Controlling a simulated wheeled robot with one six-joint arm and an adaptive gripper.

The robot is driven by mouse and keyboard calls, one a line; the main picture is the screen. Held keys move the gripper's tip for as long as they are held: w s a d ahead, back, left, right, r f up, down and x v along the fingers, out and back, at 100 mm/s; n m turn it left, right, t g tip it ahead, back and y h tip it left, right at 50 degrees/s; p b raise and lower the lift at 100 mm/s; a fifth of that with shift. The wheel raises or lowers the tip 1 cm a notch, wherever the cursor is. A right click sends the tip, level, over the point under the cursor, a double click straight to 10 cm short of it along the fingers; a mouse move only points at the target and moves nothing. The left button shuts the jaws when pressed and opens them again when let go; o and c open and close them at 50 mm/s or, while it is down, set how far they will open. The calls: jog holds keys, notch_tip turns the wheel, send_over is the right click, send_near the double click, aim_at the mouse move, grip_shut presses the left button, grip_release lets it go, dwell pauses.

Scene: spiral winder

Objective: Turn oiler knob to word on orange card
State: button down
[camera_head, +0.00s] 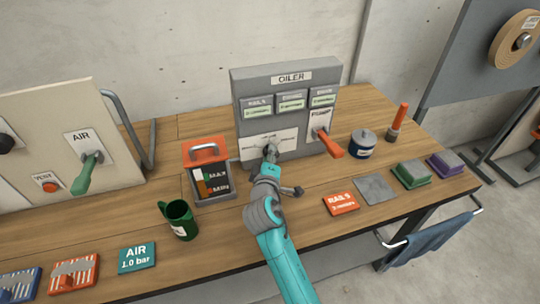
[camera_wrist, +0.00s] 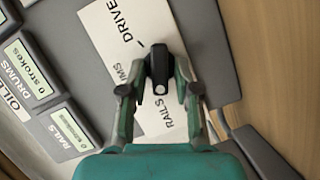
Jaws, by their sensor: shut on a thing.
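The grey oiler box (camera_head: 285,90) stands at the back of the bench. Its dark knob (camera_wrist: 159,62) sits on a white plate (camera_wrist: 105,30) printed with DRIVE, RAILS and a partly covered word ending in MS. My gripper (camera_head: 270,158) is at the knob, and in the wrist view my gripper (camera_wrist: 160,88) has its two fingers closed on either side of it. Which word the knob points to is not clear. The orange card (camera_head: 341,204) lies on the bench at right and reads RAILS, with a smaller blurred line below.
A red-handled lever (camera_head: 330,145) sticks out right of the knob. An orange-topped box (camera_head: 207,170) and a green mug (camera_head: 180,218) stand to the left. A blue-labelled pot (camera_head: 362,145) and a grey pad (camera_head: 375,189) are to the right.

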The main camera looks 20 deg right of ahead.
jog(key=shift+n, duration=0.4)
jog(key=c, duration=1.1)
grip_release()
jog(key=shift+w, duration=0.1)
jog(key=v, duration=1.2)
jog(key=shift+a+f, duration=0.1)
jog(key=shift+f, duration=0.1)
